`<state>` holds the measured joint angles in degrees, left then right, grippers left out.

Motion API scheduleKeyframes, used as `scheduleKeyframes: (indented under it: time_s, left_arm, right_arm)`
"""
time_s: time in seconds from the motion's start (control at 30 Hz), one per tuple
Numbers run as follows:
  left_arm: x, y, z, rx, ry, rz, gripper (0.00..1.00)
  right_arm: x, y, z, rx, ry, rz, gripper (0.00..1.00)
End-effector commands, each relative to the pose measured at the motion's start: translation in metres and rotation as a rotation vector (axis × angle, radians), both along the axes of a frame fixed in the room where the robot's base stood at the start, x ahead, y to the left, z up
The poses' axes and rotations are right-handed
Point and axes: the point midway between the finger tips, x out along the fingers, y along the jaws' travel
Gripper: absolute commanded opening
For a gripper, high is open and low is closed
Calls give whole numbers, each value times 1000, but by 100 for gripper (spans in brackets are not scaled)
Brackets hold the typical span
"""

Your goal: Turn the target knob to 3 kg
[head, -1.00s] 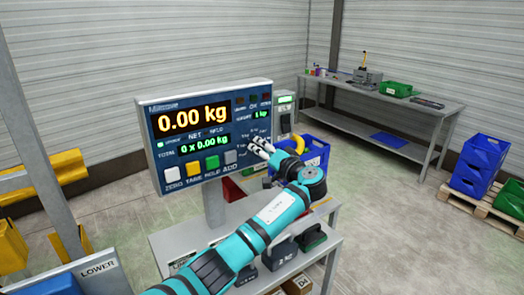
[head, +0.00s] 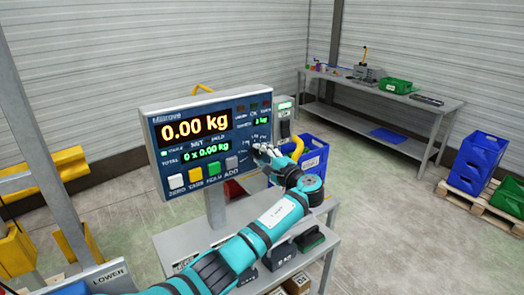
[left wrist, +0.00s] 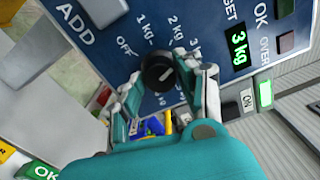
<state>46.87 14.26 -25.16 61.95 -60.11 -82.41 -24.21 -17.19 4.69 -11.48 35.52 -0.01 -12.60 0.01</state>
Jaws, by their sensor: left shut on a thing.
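The scale panel (head: 205,145) faces me in the head view, its main display reading 0.00 kg. The target knob (left wrist: 158,73) is a round black dial with a white pointer line, ringed by OFF, 1 kg, 2 kg and 3 kg labels in the left wrist view. The green target display (left wrist: 238,47) reads 3 kg. My left gripper (left wrist: 160,82) is shut on the knob, one finger on each side; it also shows at the panel's right part in the head view (head: 262,153). The knob is mostly hidden by my fingers in the head view. My right gripper is not in view.
Coloured buttons (head: 198,175) run along the panel's lower edge. Below it is a grey cart (head: 180,243) with weights. A blue crate (head: 313,155) stands behind my left gripper. A workbench (head: 445,112) and stacked blue bins (head: 478,160) stand at the back right.

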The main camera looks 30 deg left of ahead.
Motion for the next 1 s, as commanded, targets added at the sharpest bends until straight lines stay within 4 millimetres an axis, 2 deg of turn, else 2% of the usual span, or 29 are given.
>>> scheduleKeyframes:
  time_s: [0.1, 0.4, 1.0]
  left_arm:
    - [0, 0, 2, 34, 86, -1, 3]
    - [0, -1, 1, 97, 234, -2, 3]
    - [0, -1, 0, 120, 290, -2, 3]
  right_arm:
    - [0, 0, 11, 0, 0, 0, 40]
    - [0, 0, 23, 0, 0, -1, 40]
    - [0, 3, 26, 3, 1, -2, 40]
